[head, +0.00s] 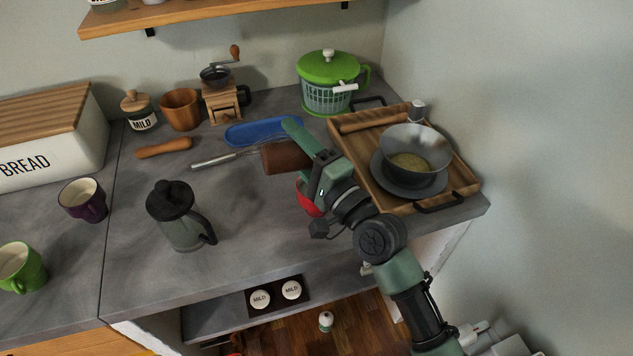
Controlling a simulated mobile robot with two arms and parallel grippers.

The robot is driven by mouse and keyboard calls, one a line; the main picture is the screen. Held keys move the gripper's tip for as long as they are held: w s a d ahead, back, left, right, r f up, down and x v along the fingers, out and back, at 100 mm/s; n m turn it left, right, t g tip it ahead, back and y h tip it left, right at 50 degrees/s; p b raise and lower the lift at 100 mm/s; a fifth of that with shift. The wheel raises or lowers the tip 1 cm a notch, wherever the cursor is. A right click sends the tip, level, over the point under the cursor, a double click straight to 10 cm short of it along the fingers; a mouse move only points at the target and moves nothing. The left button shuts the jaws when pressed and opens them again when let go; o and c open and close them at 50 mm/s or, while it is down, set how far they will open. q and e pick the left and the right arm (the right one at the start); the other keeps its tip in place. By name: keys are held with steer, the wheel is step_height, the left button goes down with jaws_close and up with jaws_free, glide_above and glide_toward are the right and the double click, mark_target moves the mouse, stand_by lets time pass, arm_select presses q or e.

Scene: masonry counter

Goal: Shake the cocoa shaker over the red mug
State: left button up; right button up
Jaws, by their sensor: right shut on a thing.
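My right gripper (303,150) comes in from the lower right and is shut on the brown cocoa shaker (282,158). The shaker lies tipped on its side in the jaws, pointing left, and looks raised above the counter. The red mug (306,201) stands on the counter just below the gripper in the picture. My gripper and wrist hide most of the mug, so its opening does not show clearly. I cannot tell if the shaker is directly above it. My left gripper is not in view.
A dark French press (178,218) stands left of the mug. A wooden tray (458,178) with a grey bowl (416,145) is at the right, near the wall. A blue dish (250,131) and a whisk (222,158) lie behind. The counter's front middle (255,235) is clear.

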steer(key=shift+d, duration=0.2)
steer(key=shift+a, duration=0.25)
steer(key=shift+d, duration=0.1)
steer(key=shift+d+r+m, duration=0.1)
steer(key=shift+d+m, duration=0.1)
steer(key=shift+m, duration=0.1)
steer(key=shift+a, duration=0.25)
steer(key=shift+d, duration=0.25)
steer(key=shift+a+m+t, duration=0.2)
steer(key=shift+m+t, duration=0.1)
